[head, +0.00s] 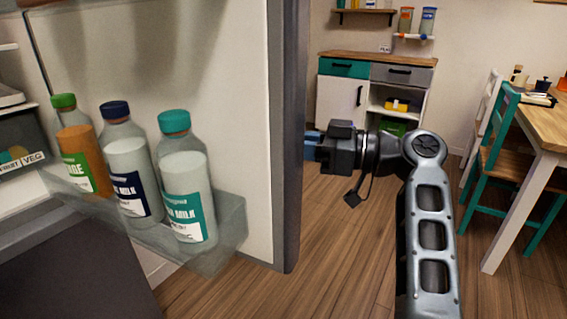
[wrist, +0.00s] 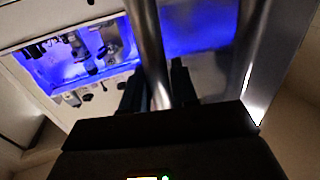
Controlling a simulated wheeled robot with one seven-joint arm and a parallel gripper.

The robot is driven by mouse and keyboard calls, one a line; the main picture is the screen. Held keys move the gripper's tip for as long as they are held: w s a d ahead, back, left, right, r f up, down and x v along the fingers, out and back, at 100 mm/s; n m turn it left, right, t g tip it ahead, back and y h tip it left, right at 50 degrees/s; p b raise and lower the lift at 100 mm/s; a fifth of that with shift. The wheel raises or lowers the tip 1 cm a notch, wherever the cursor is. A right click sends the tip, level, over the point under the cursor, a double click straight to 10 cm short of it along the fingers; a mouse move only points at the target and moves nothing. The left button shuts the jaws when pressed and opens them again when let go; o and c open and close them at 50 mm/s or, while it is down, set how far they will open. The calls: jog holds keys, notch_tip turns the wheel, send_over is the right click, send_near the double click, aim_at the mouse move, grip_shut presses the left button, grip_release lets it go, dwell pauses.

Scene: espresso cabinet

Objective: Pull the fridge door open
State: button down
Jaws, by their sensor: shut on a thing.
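The fridge door (head: 222,60) stands swung open in the head view, its inner side facing me. Its clear door shelf (head: 232,225) holds a bottle with a green cap (head: 80,150), one with a dark blue cap (head: 130,170) and one with a teal cap (head: 185,180). My gripper (head: 312,145) is on the outer side of the door, just right of its edge; the door hides its fingertips. In the wrist view, the metal handle bar (wrist: 147,45) runs between the two dark fingers of my gripper (wrist: 157,80), which is shut on it.
Part of the fridge interior shows at the left, with a bin labelled VEG (head: 22,162). A small cabinet (head: 345,90) stands at the back wall. A wooden table (head: 545,130) and a teal chair (head: 490,150) are at the right. Wooden floor (head: 340,230) lies clear beside the door.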

jog(key=shift+w+d+f+g, duration=0.1)
jog(key=shift+w+d+g, duration=0.05)
jog(key=shift+w, duration=0.35)
jog(key=shift+w+d+f+g, duration=0.1)
jog(key=shift+w+g, duration=0.05)
jog(key=shift+w, duration=0.3)
jog(key=c, duration=1)
grip_release()
jog(key=shift+r, duration=0.1)
jog(key=shift+v, duration=3.85)
